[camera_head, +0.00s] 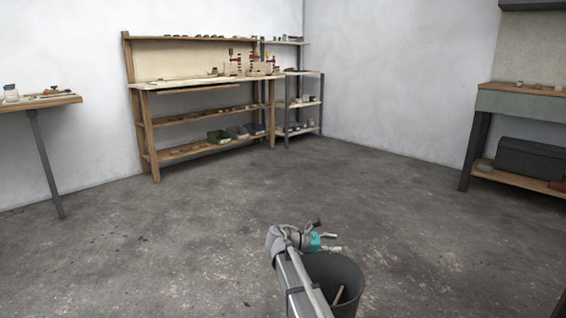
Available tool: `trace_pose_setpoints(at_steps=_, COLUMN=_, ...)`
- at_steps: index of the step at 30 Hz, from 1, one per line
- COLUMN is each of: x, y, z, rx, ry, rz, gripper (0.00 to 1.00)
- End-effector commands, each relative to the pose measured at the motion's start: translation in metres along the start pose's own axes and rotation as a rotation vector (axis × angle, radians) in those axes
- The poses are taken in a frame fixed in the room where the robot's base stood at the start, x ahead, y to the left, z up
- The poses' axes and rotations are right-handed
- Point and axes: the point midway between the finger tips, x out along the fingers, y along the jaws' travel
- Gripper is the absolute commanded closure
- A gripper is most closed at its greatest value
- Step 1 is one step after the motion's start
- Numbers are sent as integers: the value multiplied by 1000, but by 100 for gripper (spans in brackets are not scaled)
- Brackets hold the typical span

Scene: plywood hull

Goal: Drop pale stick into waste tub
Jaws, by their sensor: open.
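A dark grey waste tub (352,276) stands on the floor at the lower middle, partly hidden behind my arm. A pale stick (338,295) shows inside the tub, leaning at a slant near its left side. The lower end of the stick is hard to make out. My gripper (331,237) is at the far rim of the tub in the picture, with a teal part showing near its fingers. The gripper is open, and I see nothing between its fingers. How high it is above the rim I cannot tell.
A wooden workbench (205,84) with clamps and bins stands at the back wall, beside a metal shelf rack (305,103). A table (40,103) is at the left. A bench (525,104) with a dark case (530,158) is at the right. The floor between is clear.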

Motion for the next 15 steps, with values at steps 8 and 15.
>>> trace_pose_setpoints(at_steps=8, x=-4, y=4, z=19, rx=0, ry=0, rz=0, gripper=41)
trace_pose_setpoints(at_steps=15, x=-8, y=8, z=38, rx=0, ry=0, rz=0, gripper=41)
